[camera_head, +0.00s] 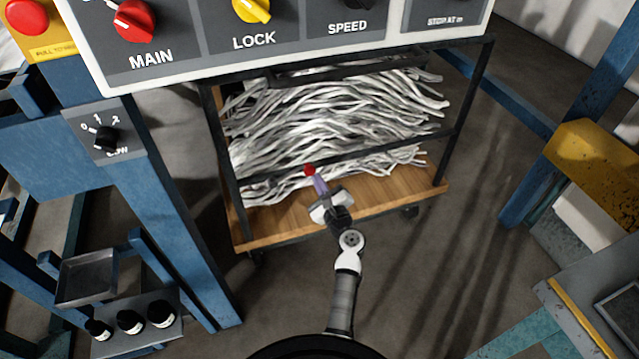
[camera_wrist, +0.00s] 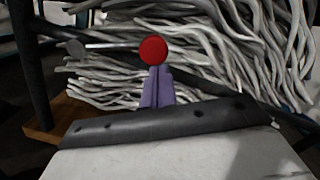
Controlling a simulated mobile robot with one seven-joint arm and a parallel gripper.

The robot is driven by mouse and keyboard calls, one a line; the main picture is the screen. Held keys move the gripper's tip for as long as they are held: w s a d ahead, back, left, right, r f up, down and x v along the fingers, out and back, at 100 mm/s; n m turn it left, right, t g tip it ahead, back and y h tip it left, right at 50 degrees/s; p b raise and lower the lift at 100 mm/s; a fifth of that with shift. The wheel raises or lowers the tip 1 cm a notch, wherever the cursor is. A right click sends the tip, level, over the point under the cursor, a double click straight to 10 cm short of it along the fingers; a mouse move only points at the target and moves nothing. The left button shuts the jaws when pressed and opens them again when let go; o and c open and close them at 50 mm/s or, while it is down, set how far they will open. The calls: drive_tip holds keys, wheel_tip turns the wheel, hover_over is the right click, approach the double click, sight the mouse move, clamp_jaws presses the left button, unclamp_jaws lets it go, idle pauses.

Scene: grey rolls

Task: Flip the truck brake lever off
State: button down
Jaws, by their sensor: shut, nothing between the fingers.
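The truck (camera_head: 250,228) is a wheeled cart with a wooden deck and a black frame, full of grey strands. Its brake lever shows in the wrist view as a thin silver rod (camera_wrist: 115,45) running left to right, with a round red knob (camera_wrist: 153,51) at its right end and a grey round piece at its left. The red knob also shows in the head view (camera_head: 309,170). My gripper (camera_head: 319,182) has purple fingers, which are shut and empty. In the wrist view the fingertips (camera_wrist: 158,70) end right at the knob's lower edge; I cannot tell whether they touch it.
A control panel (camera_head: 290,40) with MAIN, LOCK and SPEED knobs hangs above the truck. A blue post (camera_head: 165,190) with a small switch box (camera_head: 104,138) stands at left. A yellow-topped piece (camera_head: 600,165) is at right. Open floor lies right of the truck.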

drive_tip(key=shift+s+a+r+n, duration=0.1)
drive_tip(key=shift+a+r+n, duration=0.1)
drive_tip(key=shift+r+n, duration=0.4)
drive_tip(key=shift+a+r+n, duration=0.15)
drive_tip(key=shift+r+n, duration=0.35)
drive_tip(key=shift+r, duration=0.05)
drive_tip(key=s+a+r+n+g+p, duration=0.1)
drive_tip(key=s+a+r+n+p, duration=0.1)
drive_tip(key=a+r+n, duration=0.5)
drive_tip(key=shift+s+a+r+n+p, duration=0.25)
drive_tip(key=shift+s+a+n+p, duration=0.25)
drive_tip(key=shift+n, duration=1.9)
drive_tip(key=shift+w+a, duration=0.15)
